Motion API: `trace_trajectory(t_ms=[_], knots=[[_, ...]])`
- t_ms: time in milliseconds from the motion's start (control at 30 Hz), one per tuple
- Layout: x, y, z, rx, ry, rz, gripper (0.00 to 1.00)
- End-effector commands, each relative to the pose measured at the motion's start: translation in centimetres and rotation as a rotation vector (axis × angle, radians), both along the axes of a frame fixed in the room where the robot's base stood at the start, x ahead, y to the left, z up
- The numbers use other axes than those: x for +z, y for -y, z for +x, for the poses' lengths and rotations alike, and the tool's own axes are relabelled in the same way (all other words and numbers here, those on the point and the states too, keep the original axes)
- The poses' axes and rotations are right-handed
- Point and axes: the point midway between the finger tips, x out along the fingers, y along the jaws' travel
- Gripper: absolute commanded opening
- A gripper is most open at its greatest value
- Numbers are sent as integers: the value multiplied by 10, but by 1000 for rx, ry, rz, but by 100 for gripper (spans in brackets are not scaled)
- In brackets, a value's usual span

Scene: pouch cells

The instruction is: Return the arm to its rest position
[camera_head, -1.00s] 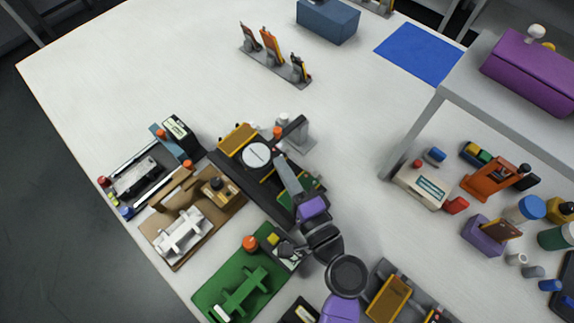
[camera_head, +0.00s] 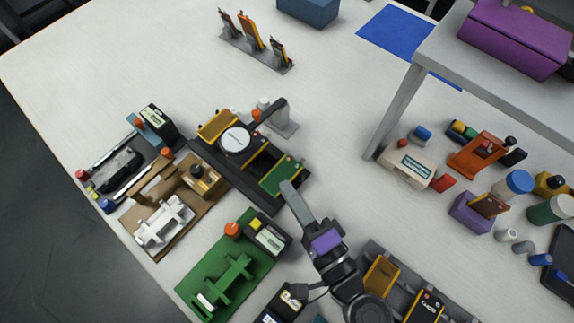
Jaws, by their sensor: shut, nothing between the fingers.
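My gripper (camera_head: 290,187) is at the end of my dark and purple arm, which reaches up from the bottom of the head view. Its grey fingers are together with nothing seen between them. The tip is at the lower right edge of a black fixture (camera_head: 250,190), close to a green board (camera_head: 282,176). I cannot tell whether it touches. The fixture also carries a round white dial (camera_head: 236,140) and a yellow tray (camera_head: 217,125).
Left are a brown fixture (camera_head: 150,210) and a green fixture (camera_head: 215,290). A grey shelf (camera_head: 395,105) stands at right with a purple box (camera_head: 515,38) on it. Small parts crowd beneath. The white table (camera_head: 130,65) is clear at upper left.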

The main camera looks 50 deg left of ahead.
Motion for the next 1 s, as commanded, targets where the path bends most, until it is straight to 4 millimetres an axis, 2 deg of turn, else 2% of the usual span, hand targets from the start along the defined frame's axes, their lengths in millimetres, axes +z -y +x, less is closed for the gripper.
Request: trace_trajectory(t_ms=[133, 433, 567, 733, 1000], knots=[[0, 7, -4, 0, 0, 0, 0], [4, 8, -5, 0, 1, 0, 0], [22, 8, -5, 0, 1, 1, 0], [54, 8, -5, 0, 1, 0, 0], [80, 8, -5, 0, 0, 0, 0]])
